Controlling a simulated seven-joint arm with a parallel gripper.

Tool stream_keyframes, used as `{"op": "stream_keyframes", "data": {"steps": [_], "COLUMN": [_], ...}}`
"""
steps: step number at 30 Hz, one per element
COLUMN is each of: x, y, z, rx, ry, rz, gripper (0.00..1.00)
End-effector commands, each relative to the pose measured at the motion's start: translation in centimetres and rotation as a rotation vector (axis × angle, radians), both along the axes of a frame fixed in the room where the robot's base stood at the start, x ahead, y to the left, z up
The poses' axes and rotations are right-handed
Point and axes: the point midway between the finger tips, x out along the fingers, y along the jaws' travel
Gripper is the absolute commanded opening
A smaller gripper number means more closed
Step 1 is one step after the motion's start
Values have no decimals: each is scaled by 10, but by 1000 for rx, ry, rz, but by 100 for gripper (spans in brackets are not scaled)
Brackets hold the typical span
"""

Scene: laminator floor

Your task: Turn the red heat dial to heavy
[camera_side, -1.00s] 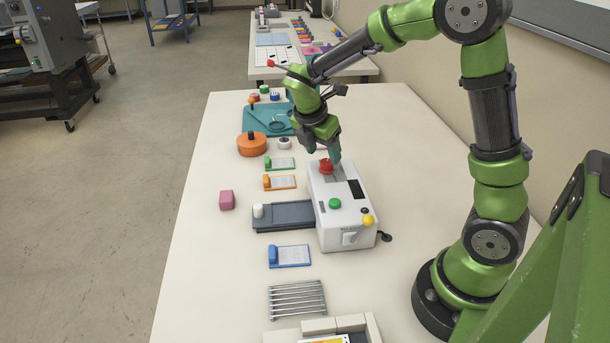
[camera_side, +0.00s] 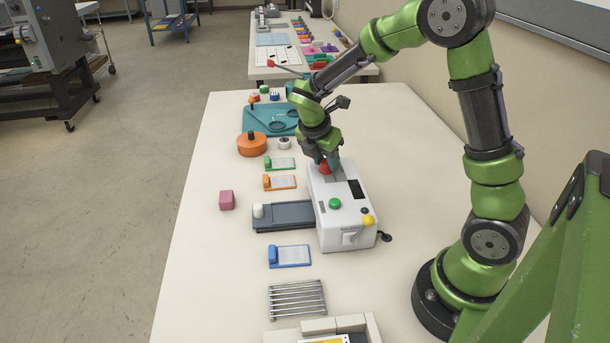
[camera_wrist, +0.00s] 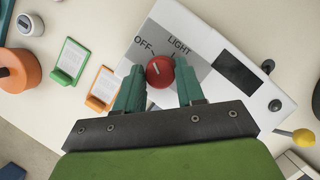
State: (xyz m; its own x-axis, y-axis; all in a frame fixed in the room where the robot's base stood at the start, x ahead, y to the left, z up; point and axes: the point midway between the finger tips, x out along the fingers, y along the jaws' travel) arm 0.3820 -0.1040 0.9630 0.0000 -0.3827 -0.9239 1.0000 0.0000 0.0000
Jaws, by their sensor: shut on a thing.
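The white laminator (camera_side: 330,213) stands on the table, with the red heat dial (camera_side: 325,168) at its far end. In the wrist view the round red dial (camera_wrist: 160,72) has a small pale pointer mark on its face. OFF (camera_wrist: 143,43) is printed to its upper left and LIGHT (camera_wrist: 180,45) to its upper right. No heavy label is visible; my right finger covers part of the panel. My gripper (camera_side: 328,161) is shut on the dial from above, with one teal finger on each side, as the wrist view shows (camera_wrist: 160,82).
The laminator also carries a green button (camera_side: 335,203), a dark display (camera_side: 356,189) and a yellow-knobbed lever (camera_side: 368,220). An orange round container (camera_side: 251,145), small clip cards (camera_side: 280,182) and a pink block (camera_side: 226,200) lie to its left. The table's left strip is mostly clear.

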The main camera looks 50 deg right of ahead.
Motion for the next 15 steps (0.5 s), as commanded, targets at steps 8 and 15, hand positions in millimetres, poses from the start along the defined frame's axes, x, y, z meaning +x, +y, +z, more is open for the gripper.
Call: {"op": "stream_keyframes", "data": {"steps": [8, 15], "x": [0, 2], "y": [0, 1], "z": [0, 0], "rx": [0, 1], "ry": [1, 0], "rz": [-32, -161], "gripper": [8, 8]}}
